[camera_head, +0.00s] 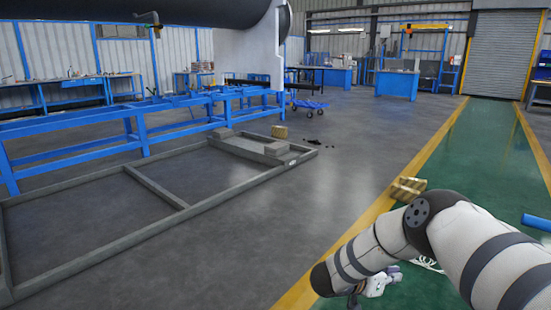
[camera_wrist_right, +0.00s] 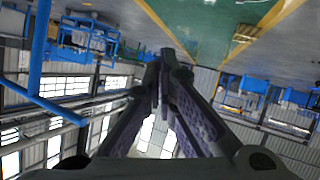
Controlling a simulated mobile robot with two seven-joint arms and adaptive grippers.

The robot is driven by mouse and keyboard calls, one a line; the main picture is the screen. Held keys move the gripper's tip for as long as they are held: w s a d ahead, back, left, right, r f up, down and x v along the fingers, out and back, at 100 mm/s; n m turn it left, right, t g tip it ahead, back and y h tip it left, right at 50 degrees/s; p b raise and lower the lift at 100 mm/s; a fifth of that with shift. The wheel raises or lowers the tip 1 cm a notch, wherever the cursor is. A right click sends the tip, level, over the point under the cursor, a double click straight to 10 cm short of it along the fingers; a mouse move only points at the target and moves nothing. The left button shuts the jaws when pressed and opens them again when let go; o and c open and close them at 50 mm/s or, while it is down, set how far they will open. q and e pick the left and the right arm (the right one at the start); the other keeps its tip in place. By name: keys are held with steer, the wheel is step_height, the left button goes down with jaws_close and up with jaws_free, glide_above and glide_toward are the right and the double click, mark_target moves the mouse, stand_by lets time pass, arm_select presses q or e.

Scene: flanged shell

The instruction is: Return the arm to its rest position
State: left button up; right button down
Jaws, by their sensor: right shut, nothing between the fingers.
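My right arm (camera_head: 470,235) comes in from the lower right of the head view, bent at a dark joint, with its forearm reaching left and down over the floor. My right gripper (camera_wrist_right: 166,62) shows in the wrist view with its two dark fingers closed together at the tips and nothing between them. In the head view only a small part of the hand shows below the forearm, and its fingers are mostly hidden. My left gripper is not in the head view.
A grey floor frame (camera_head: 165,196) lies at the left, with a long blue stand (camera_head: 75,130) and a large dark cylinder (camera_head: 140,12) behind it. A yellowish box (camera_head: 407,187) lies by the green lane (camera_head: 480,150). A blue cylinder (camera_head: 537,222) is at the right edge. Open floor lies mid-view.

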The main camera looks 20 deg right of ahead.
steer(key=s+a+f+n+t+y+p, duration=0.1)
steer(key=s+a+f+n+t+y, duration=0.1)
steer(key=s+a+f+n+y, duration=0.3)
steer(key=s+a+f+n+t+p, duration=0.1)
steer(key=s+a+f+n+t, duration=0.1)
steer(key=a, duration=0.5)
steer(key=s+a+f+n+t+y, duration=0.1)
steer(key=s+a+f+n+y, duration=0.2)
steer(key=s+a, duration=0.15)
arm_select(q)
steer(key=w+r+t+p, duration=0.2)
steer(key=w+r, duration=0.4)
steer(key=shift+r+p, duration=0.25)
steer(key=shift+p, duration=0.05)
arm_select(e)
steer(key=s+a+r+n+g+y, duration=0.1)
steer(key=s+a+g, duration=0.1)
steer(key=s, duration=0.8)
steer(key=s+a+r+n+g+y, duration=0.1)
steer(key=s+a+r+g+y, duration=0.1)
steer(key=s, duration=0.8)
steer(key=s+a+r+n+g+y, duration=0.1)
steer(key=s+a+g, duration=0.3)
steer(key=s, duration=0.6)
steer(key=shift+s+a+r+n+y, duration=0.25)
steer(key=shift+a+r+n+y, duration=0.15)
steer(key=shift+n+y, duration=0.25)
